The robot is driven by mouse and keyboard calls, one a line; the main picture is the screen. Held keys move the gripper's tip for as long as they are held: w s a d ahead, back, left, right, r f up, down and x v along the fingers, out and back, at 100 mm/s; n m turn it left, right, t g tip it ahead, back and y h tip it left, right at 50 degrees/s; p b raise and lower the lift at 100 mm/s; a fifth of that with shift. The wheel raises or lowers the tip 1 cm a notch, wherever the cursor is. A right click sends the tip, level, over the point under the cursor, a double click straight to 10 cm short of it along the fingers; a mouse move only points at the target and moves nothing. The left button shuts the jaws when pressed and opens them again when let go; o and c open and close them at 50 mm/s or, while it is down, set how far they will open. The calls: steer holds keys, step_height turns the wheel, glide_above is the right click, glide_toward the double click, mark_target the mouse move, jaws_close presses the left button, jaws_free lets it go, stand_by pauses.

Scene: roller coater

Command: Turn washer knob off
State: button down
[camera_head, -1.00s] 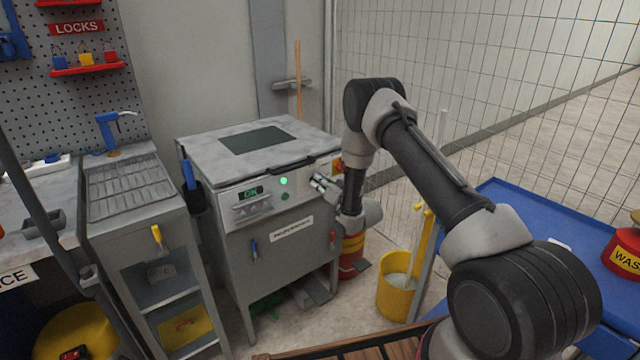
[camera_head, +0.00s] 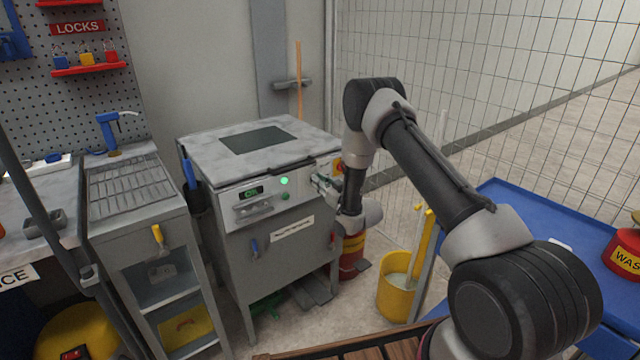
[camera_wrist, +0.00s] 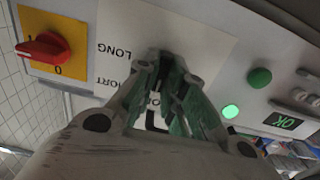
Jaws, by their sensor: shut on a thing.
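The grey washer (camera_head: 285,235) stands against the wall, with its lid closed. On its front panel in the wrist view is a white label plate (camera_wrist: 205,38) printed LONG and, partly covered, SHORT. My gripper (camera_wrist: 172,68) has its fingertips close together at this plate, shut on a small dark knob whose shape is mostly hidden between the fingers. In the head view my gripper (camera_head: 320,188) is at the right part of the panel. A red rotary switch (camera_wrist: 42,48) on a yellow plate sits beside the label, apart from my fingers.
A green button (camera_wrist: 260,78), a lit green lamp (camera_wrist: 230,111) and an OK display (camera_wrist: 283,121) are on the same panel. A yellow bucket (camera_head: 396,299) and a blue table (camera_head: 540,215) stand to the right. A mesh fence is behind my arm.

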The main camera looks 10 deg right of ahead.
steer(key=c, duration=1.5)
jaws_free()
steer(key=v, duration=1.2)
